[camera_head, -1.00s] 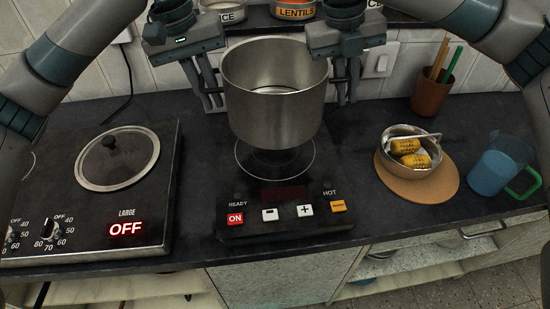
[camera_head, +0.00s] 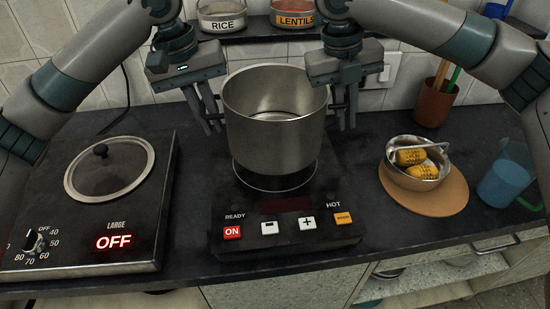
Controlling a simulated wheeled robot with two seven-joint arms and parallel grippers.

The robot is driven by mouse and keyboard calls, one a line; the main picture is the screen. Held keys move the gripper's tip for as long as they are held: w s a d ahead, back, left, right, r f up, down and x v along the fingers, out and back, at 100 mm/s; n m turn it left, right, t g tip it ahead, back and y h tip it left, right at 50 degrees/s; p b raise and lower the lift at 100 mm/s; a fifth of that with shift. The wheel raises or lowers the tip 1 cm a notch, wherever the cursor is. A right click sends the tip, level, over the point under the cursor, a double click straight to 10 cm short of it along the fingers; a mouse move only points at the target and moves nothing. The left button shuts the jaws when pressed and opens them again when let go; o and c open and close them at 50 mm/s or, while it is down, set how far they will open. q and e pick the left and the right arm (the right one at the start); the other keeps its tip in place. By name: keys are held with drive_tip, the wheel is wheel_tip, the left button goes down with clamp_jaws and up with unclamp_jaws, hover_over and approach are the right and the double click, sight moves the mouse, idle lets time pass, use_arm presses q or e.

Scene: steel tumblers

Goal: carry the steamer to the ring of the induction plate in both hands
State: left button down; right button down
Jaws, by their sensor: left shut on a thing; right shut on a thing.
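The steamer, a tall open steel pot (camera_head: 275,140), is upright between my two grippers. My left gripper (camera_head: 215,118) is shut on its left side and my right gripper (camera_head: 347,117) is shut on its right side; the exact grip points are partly hidden. The pot is over the black induction plate (camera_head: 335,208). The front arc of the plate's thin ring (camera_head: 263,189) shows below the pot's base, and the pot hides the back of the ring. The base looks close to the plate; I cannot tell whether it touches.
A hob with a glass lid (camera_head: 108,170) and a lit OFF sign stands at left. At right are a steel bowl of corn (camera_head: 417,165) on a round cork mat (camera_head: 440,203), a blue cup (camera_head: 508,183) and a brown utensil pot (camera_head: 434,104). Tins (camera_head: 222,18) stand on the back shelf.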

use_arm(q)
drive_tip(key=shift+a+f, duration=0.15)
use_arm(e)
drive_tip(key=shift+d+f, duration=0.1)
drive_tip(key=shift+d, duration=0.05)
